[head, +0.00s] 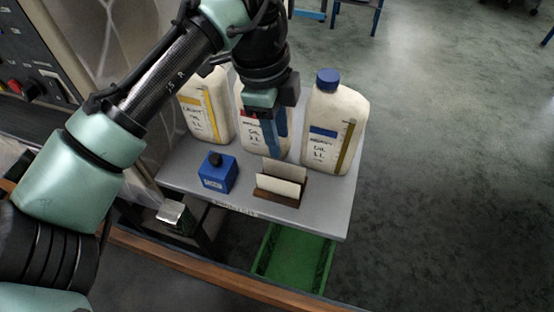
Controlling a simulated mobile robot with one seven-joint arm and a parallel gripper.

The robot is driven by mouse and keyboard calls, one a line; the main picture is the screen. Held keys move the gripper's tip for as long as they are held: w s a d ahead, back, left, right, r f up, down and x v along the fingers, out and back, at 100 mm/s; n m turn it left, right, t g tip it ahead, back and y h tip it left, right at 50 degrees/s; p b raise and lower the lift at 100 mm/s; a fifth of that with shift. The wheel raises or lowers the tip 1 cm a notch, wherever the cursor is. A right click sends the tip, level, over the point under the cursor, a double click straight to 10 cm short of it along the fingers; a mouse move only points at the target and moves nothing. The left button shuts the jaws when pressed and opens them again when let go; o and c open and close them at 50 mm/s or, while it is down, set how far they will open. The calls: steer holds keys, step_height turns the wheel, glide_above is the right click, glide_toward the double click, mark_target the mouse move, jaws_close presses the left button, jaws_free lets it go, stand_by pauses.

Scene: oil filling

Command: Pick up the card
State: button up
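Two cream cards stand upright in a dark brown wooden holder (277,198) near the front edge of the small grey table. The back card (285,170) stands higher, and the front card (279,187) is partly in front of it. The cards' faces look blank at this size. My gripper (272,125) hangs above and behind the cards, in front of the middle oil bottle. It looks apart from the cards. Its fingers blend with the blue parts of the bottle behind, so their opening is unclear. No card shows in it.
White oil bottles stand at the table's back: left (207,108), middle (262,145) and right (334,125), the right one blue-capped. A blue box (217,173) with a black knob sits left of the holder. A green crate (294,260) is below the grey table (325,215). Open floor lies right.

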mark_target(276, 179)
steer(key=shift+g, duration=0.3)
steer(key=f, duration=0.5)
steer(key=s+f, duration=0.1)
steer(key=f, duration=0.1)
steer(key=shift+a+f, duration=0.3)
steer(key=shift+s+d+f+p, duration=0.1)
steer(key=shift+f+p, duration=0.1)
steer(key=shift+f, duration=0.75)
steer(key=shift+s+d+f+p, duration=0.1)
steer(key=shift+d+f+p, duration=0.1)
steer(key=shift+f, duration=0.8)
steer(key=shift+d+f+p, duration=0.1)
steer(key=shift+f+p, duration=0.1)
steer(key=shift+f, duration=0.75)
steer(key=shift+f, duration=0.25)
steer(key=shift+a, duration=0.1)
steer(key=shift+c, duration=0.3)
jaws_close()
